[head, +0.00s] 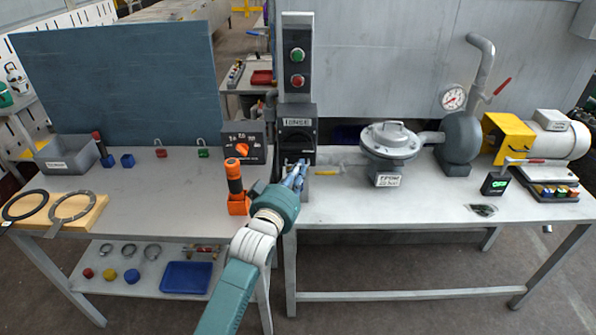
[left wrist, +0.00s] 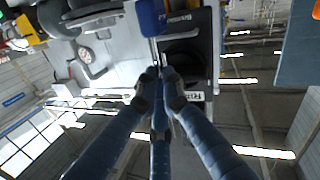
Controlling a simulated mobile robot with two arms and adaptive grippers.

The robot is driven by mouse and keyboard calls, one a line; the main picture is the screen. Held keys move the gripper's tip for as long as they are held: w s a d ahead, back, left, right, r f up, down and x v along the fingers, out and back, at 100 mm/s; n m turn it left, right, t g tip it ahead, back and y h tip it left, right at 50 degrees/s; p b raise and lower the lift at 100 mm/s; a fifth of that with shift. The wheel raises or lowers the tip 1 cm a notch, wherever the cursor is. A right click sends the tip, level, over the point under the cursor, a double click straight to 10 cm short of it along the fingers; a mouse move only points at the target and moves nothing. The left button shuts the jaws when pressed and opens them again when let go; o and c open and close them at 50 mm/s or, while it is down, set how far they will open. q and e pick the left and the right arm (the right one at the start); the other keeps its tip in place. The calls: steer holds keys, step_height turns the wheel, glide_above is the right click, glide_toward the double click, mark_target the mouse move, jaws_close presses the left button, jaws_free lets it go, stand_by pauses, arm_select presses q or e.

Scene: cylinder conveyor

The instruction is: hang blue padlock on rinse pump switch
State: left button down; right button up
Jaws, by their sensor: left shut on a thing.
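The rinse switch (head: 297,135) is a dark box with a round black knob, labelled RINSE, on a grey post at the back of the tables. My left gripper (head: 297,175) is just in front of and below it. In the left wrist view, my left gripper (left wrist: 160,76) is shut at the shackle of the blue padlock (left wrist: 152,17), whose body lies beyond the fingertips. The dark switch box (left wrist: 186,60) is close beside the shackle there. Whether the shackle passes through the switch is unclear. In the head view the gripper largely hides the padlock. My right gripper is out of view.
A red padlock (head: 160,152) and a green padlock (head: 203,152) are at the left table's back. An orange tool (head: 235,180) stands left of my gripper, before a box with an orange knob (head: 243,143). A round grey pump part (head: 390,142) is to the right.

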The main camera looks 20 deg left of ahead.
mark_target(299, 152)
arm_select(q)
steer(key=shift+w+a, duration=0.2)
steer(key=shift+w, duration=0.45)
steer(key=shift+w+a, duration=0.2)
steer(key=shift+w, duration=0.45)
steer(key=shift+w+a+r+b, duration=0.1)
steer(key=shift+a+r+b, duration=0.1)
steer(key=shift+r, duration=0.35)
steer(key=shift+w+a+r+b, duration=0.1)
steer(key=shift+a+r, duration=0.1)
steer(key=shift+r, duration=0.3)
steer(key=shift+w+f, duration=0.1)
steer(key=shift+w, duration=0.1)
steer(key=shift+w+f, duration=0.55)
steer(key=shift+w, duration=0.3)
steer(key=shift+d, duration=0.1)
steer(key=shift+s+f+b, duration=0.15)
steer(key=shift+f+b, duration=0.2)
steer(key=shift+f, duration=0.1)
steer(key=shift+s+a+f, duration=0.15)
steer(key=shift+a+f, duration=0.05)
steer(key=shift+f, duration=0.35)
steer(key=shift+s+d+f+b, duration=0.1)
steer(key=shift+d+f+b, duration=0.05)
steer(key=shift+f+b, duration=0.45)
